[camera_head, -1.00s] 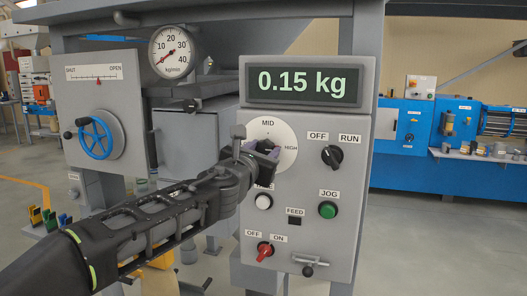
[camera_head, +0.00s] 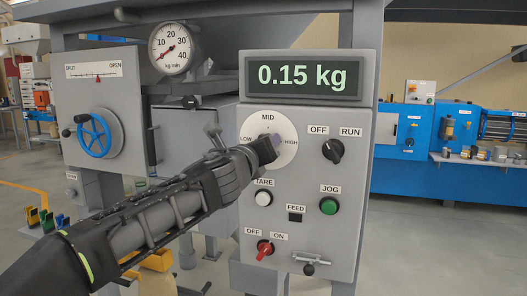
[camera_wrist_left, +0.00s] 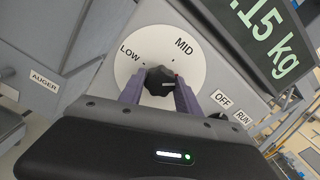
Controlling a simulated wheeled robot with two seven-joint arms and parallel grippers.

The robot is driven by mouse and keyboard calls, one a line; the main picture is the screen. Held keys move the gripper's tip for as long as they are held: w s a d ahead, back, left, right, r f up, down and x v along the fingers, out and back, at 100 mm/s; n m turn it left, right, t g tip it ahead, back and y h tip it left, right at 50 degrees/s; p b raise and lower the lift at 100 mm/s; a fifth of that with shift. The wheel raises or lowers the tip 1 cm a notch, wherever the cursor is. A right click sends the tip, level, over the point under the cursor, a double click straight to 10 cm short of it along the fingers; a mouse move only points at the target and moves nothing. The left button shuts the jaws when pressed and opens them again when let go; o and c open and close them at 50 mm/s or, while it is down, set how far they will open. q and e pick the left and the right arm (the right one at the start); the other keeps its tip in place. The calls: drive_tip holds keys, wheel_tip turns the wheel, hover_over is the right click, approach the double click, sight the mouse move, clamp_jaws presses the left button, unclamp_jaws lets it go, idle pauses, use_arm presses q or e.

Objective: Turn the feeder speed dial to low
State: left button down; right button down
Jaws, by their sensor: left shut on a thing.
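The feeder speed dial is a black knob (camera_wrist_left: 160,80) on a round white plate (camera_head: 286,128) below the weight display, marked LOW, MID and HIGH. My left gripper (camera_head: 270,144) reaches it from the lower left and hides most of the knob in the head view. In the left wrist view the purple fingers of my left gripper (camera_wrist_left: 159,90) are shut on the knob, one on each side. A pale mark shows on the knob, but I cannot tell for sure which label it faces. My right gripper is not in view.
The display (camera_head: 304,77) reads 0.15 kg. Close to the dial on the same panel are the OFF/RUN switch (camera_head: 332,151), white TARE button (camera_head: 263,198), green JOG button (camera_head: 328,206) and red OFF/ON switch (camera_head: 265,249). A blue handwheel (camera_head: 95,136) is at the left.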

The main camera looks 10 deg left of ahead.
use_arm(q)
drive_tip(key=shift+n+b, duration=6)
drive_tip(key=shift+n, duration=7.8)
drive_tip(key=c, duration=0.9)
unclamp_jaws()
drive_tip(key=shift+o, duration=0.2)
